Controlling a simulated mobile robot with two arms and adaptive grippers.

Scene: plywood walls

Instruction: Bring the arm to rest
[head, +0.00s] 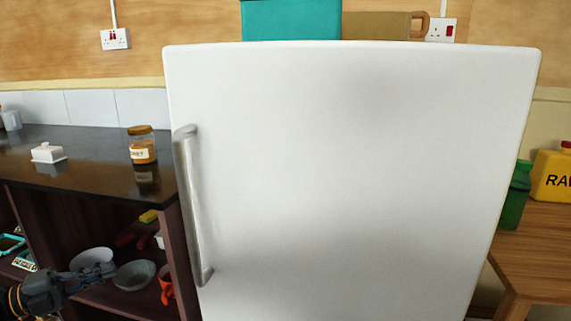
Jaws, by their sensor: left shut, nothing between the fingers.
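My left gripper (108,269) is at the lower left of the head view, with its arm coming in from the left edge. Its fingers are shut with nothing between them. It is in front of the open shelves under the dark counter, left of the fridge handle and apart from it. My right gripper is not in view.
A white fridge (360,180) with a grey handle (193,205) fills the middle, its door shut. The dark counter (90,170) holds a jar (142,145) and a white butter dish (47,153). Bowls (134,275) sit on the shelf below. A wooden table (535,255) stands right.

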